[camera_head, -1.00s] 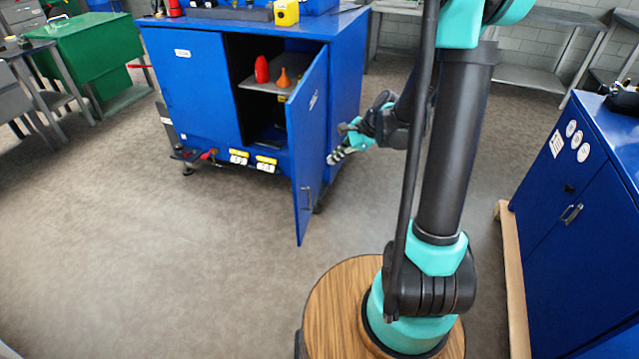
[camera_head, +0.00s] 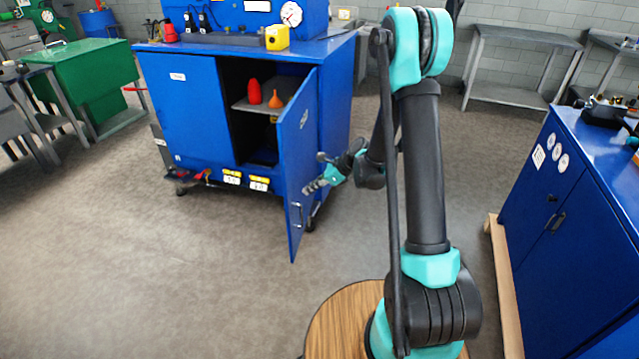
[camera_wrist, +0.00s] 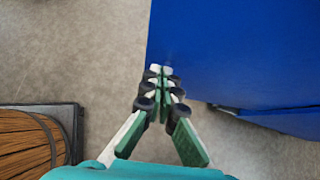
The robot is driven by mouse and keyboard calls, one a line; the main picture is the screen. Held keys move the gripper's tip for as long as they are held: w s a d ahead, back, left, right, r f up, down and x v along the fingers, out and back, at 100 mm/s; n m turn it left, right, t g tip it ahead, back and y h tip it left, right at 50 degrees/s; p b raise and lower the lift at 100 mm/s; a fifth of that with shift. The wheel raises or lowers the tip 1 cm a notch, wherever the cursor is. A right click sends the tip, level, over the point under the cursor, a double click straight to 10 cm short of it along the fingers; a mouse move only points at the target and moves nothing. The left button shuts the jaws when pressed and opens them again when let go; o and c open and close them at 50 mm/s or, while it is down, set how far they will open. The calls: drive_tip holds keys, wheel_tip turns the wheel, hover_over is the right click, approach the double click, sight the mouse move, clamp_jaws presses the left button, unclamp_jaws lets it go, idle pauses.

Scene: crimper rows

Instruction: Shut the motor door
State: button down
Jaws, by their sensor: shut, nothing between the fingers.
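The motor door is the blue right-hand door (camera_head: 297,140) of the blue cabinet (camera_head: 186,105). It stands swung wide open, jutting out toward me, with a handle low near its free edge. My gripper (camera_head: 310,188) is shut and empty on the right, outer side of the door, close to its lower part. In the wrist view my fingertips (camera_wrist: 161,71) are together against or just over the left edge of a blue panel (camera_wrist: 235,50), likely the door; I cannot tell if they touch it.
Inside the cabinet, a red bottle (camera_head: 254,91) and an orange funnel (camera_head: 276,99) stand on a shelf (camera_head: 240,106). Yellow-labelled items (camera_head: 231,177) hang at its lower front. Another blue cabinet (camera_head: 545,230) stands at right. The floor (camera_head: 150,270) in front is clear.

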sight(289, 194)
drive_tip(key=shift+w+a+f, duration=0.1)
drive_tip(key=shift+w+a, duration=0.05)
drive_tip(key=shift+a, duration=0.65)
drive_tip(key=shift+w+a+f, duration=0.15)
drive_tip(key=shift+a, duration=0.6)
drive_tip(key=shift+w+a+f, duration=0.1)
drive_tip(key=shift+w+a, duration=0.05)
drive_tip(key=shift+a, duration=0.65)
